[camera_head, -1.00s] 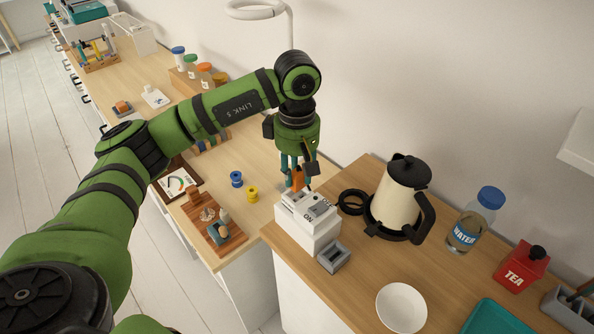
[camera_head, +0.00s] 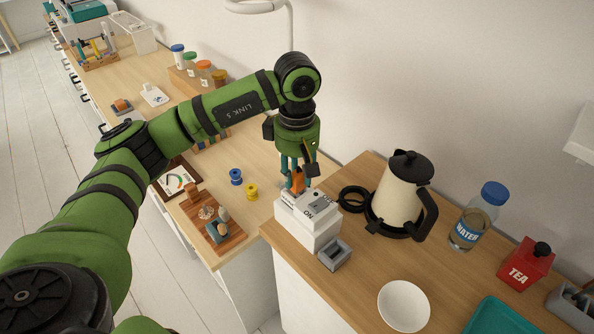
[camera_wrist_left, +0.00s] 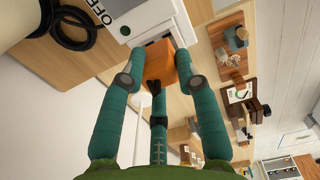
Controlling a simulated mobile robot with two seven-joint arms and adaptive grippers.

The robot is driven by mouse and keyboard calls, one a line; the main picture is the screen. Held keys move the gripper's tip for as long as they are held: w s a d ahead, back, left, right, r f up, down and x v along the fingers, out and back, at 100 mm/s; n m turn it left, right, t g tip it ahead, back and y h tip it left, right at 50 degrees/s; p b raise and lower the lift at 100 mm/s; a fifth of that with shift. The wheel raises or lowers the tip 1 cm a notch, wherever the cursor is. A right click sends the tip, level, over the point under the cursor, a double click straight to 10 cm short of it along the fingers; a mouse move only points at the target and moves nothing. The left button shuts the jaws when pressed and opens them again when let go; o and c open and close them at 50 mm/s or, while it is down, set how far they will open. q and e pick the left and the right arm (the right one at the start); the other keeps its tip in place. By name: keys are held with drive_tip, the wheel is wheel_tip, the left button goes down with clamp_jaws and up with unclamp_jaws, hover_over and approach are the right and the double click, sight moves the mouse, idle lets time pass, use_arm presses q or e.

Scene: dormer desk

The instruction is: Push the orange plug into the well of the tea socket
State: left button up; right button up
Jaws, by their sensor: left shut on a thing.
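The orange plug (camera_head: 298,179) is held upright between the teal fingers of my left gripper (camera_head: 297,173). It also shows in the left wrist view (camera_wrist_left: 158,66), with the fingers around it. The white tea socket (camera_head: 306,229) stands at the left end of the wooden counter, with ON marked on its top; in the left wrist view its OFF marking shows on the socket's face (camera_wrist_left: 118,22). The plug's lower end is at the rear top of the socket. The well is hidden by plug and fingers, so I cannot tell how deep the plug sits. My right gripper is out of view.
A cream kettle (camera_head: 401,195) on a black base, beside a coil of black cord (camera_head: 353,199), stands right of the socket. A small grey holder (camera_head: 335,255) sits in front. A white bowl (camera_head: 404,306), a water bottle (camera_head: 477,216) and a red tea tin (camera_head: 524,264) are farther right.

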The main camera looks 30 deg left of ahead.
sight(297, 173)
use_arm(q)
drive_tip(key=shift+f+b, duration=0.95)
drive_tip(key=shift+f, duration=0.2)
drive_tip(key=o, duration=1.2)
drive_tip(key=shift+r, duration=0.15)
wheel_tip(297, 173, up, 12)
drive_tip(key=shift+f, duration=0.1)
